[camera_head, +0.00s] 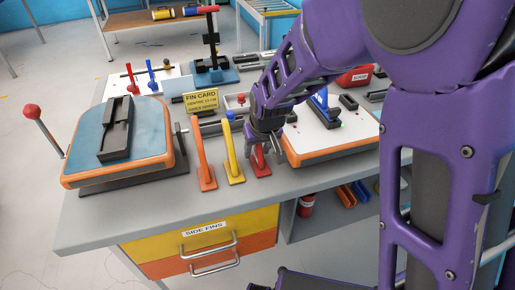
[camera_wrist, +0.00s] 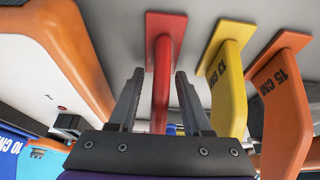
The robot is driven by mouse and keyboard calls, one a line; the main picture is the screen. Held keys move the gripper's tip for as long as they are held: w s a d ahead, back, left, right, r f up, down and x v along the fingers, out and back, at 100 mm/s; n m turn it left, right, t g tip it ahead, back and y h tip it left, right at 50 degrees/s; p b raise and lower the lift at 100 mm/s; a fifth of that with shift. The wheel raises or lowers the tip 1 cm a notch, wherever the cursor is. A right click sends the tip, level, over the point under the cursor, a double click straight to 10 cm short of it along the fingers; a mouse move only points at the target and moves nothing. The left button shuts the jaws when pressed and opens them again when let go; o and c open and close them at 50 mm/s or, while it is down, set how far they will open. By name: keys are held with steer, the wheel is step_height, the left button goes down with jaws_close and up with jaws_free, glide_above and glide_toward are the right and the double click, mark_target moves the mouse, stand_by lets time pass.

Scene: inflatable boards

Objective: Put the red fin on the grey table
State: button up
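The red fin (camera_head: 258,166) stands on its flat base on the grey table (camera_head: 120,222), in a row with a yellow fin (camera_head: 232,160) and an orange fin (camera_head: 205,168). My gripper (camera_head: 266,152) is low over the table at the red fin. In the wrist view the red fin (camera_wrist: 162,80) rises between the two fingers of my gripper (camera_wrist: 160,76), with a gap on each side. The gripper is open. The yellow fin (camera_wrist: 228,85) is marked 13 CM and the orange fin (camera_wrist: 281,100) 15 CM; both are close beside the right finger.
A white board with an orange edge (camera_head: 335,152) lies close to the right of the red fin. A blue board (camera_head: 80,160) rests on a stand at left. A yellow fin card (camera_head: 201,102) stands behind the fins. The table's front strip is clear, above drawers (camera_head: 205,235).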

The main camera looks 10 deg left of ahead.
steer(key=shift+r, duration=0.25)
steer(key=p+v, duration=0.2)
steer(key=v, duration=1)
